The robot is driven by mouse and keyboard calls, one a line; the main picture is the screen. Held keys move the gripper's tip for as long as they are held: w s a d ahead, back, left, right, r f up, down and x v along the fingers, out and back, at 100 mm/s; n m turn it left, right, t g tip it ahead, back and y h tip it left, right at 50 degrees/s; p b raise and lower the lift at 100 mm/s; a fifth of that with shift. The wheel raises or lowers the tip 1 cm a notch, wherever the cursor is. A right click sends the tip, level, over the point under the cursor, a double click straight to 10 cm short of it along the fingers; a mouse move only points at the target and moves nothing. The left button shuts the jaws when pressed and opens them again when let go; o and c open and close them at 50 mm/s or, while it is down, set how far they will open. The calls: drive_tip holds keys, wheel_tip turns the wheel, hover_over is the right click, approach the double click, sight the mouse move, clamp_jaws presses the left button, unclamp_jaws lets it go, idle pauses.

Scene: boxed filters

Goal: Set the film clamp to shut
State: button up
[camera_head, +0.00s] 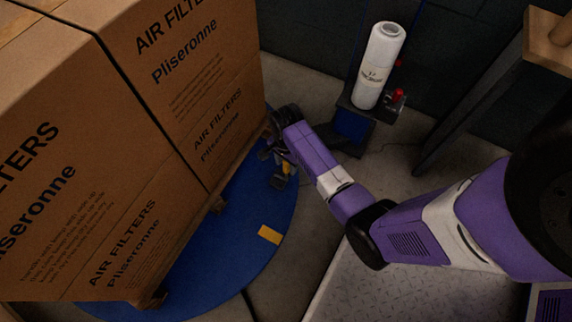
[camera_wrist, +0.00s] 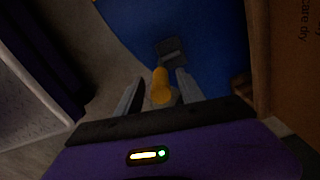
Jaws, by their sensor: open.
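The film clamp (camera_head: 279,181) sits on the blue turntable (camera_head: 270,212) close to the boxes. It has a dark base (camera_wrist: 172,50) and a yellow handle (camera_wrist: 161,86). In the wrist view the handle stands between the two grey fingers of my gripper (camera_wrist: 157,90). The fingers are apart, with a gap visible on each side of the handle. In the head view my gripper (camera_head: 272,152) is low beside the boxes and partly hides the clamp. I cannot tell whether the clamp's jaw is open or shut.
Stacked air filter boxes (camera_head: 150,130) on a pallet rise close to the left of my gripper. A film roll (camera_head: 380,66) stands on a carriage at the back. A ramp (camera_head: 385,285) lies at the front right, and a wooden-topped table (camera_head: 550,42) is at the right.

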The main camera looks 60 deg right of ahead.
clamp_jaws()
idle(1.5)
